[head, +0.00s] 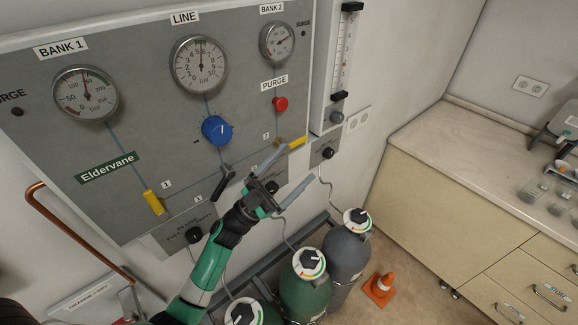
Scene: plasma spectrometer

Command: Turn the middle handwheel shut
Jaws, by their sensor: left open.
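Three gas cylinders stand below the panel, each topped by a dark handwheel over a white disc with a coloured scale. The middle handwheel (311,263) is on a green cylinder (304,293). The right handwheel (358,217) is on a grey cylinder (346,252). The left handwheel (241,314) is partly cut off by the bottom edge. My left gripper (297,166) is open and empty, in front of the panel's lower right part. It appears above the middle handwheel in the picture, apart from it. My right gripper is not in view.
The grey gauge panel (130,130) carries gauges, a blue knob (216,130), yellow levers and a red button (280,104). Thin hoses run down to the cylinders.

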